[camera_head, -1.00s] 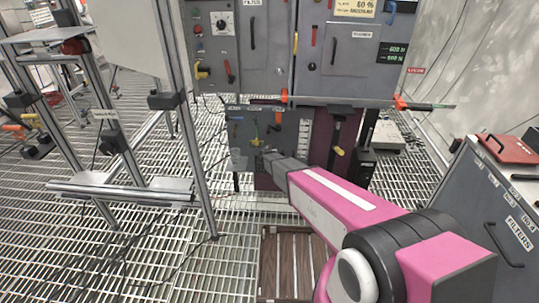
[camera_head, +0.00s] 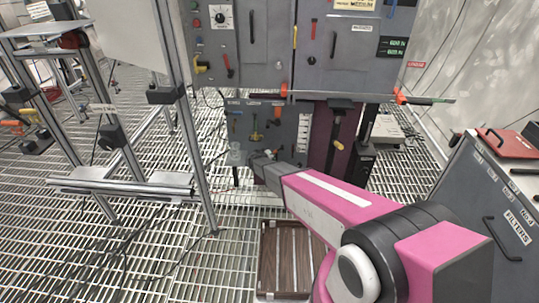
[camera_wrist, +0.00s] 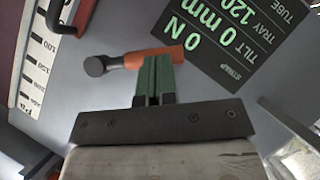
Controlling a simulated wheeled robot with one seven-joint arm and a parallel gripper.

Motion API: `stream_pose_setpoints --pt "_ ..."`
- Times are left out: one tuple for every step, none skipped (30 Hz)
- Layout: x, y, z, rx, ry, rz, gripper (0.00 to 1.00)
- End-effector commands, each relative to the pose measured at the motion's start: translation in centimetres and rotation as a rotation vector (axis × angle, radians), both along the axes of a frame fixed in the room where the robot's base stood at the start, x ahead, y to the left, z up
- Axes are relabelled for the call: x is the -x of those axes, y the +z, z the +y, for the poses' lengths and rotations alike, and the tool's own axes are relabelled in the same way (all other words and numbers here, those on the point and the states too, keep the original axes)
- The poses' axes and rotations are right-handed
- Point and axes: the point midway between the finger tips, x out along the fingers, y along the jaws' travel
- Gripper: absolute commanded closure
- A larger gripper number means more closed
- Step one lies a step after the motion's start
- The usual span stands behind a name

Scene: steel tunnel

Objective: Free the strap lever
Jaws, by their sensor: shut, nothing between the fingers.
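An orange lever (camera_wrist: 150,58) with a dark round end (camera_wrist: 95,66) lies across the grey panel face in the wrist view. My gripper (camera_wrist: 155,70) has green fingers that are shut with nothing between them. The fingertips overlap the lever's orange part in the picture; I cannot tell whether they touch it. A dark display (camera_wrist: 235,40) beside the lever reads 0 N and carries a small strap label. In the head view my gripper (camera_head: 260,156) is at the lower panel (camera_head: 285,135), and the lever cannot be made out clearly there.
A printed scale strip (camera_wrist: 34,60) is at the left of the wrist view. A wooden slatted tray (camera_head: 265,270) lies on the grating below my arm. A metal frame (camera_head: 198,140) stands left, a grey filters cabinet (camera_head: 480,190) right. A horizontal bar (camera_head: 360,98) crosses above the lower panel.

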Motion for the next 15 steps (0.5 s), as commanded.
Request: stream_pose_setpoints --pt "0.0 0.0 0.0 -0.001 0.000 0.000 1.00" --pt "0.0 0.0 0.0 -0.002 0.000 0.000 1.00" --pt "0.0 0.0 0.0 -0.002 0.000 0.000 1.00" --pt "0.0 0.1 0.0 -0.002 0.000 0.000 1.00" --pt "0.0 0.1 0.0 -0.003 -0.001 -0.001 1.00" --pt "0.0 0.2 0.0 -0.004 0.000 0.000 1.00" --pt "0.0 0.2 0.0 -0.004 0.000 0.000 1.00" --pt "0.0 0.3 0.0 -0.004 0.000 0.000 1.00" --pt "0.0 0.5 0.0 -0.004 0.001 -0.001 1.00" --pt "0.0 0.6 0.0 -0.004 0.001 -0.001 1.00" --pt "0.0 0.7 0.0 -0.004 0.001 -0.001 1.00" --pt "0.0 0.9 0.0 -0.004 0.000 -0.001 1.00" --pt "0.0 1.0 0.0 -0.004 0.000 -0.001 1.00" --pt "0.0 1.2 0.0 -0.004 0.000 -0.001 1.00" --pt "0.0 1.3 0.0 -0.004 0.000 -0.001 1.00"
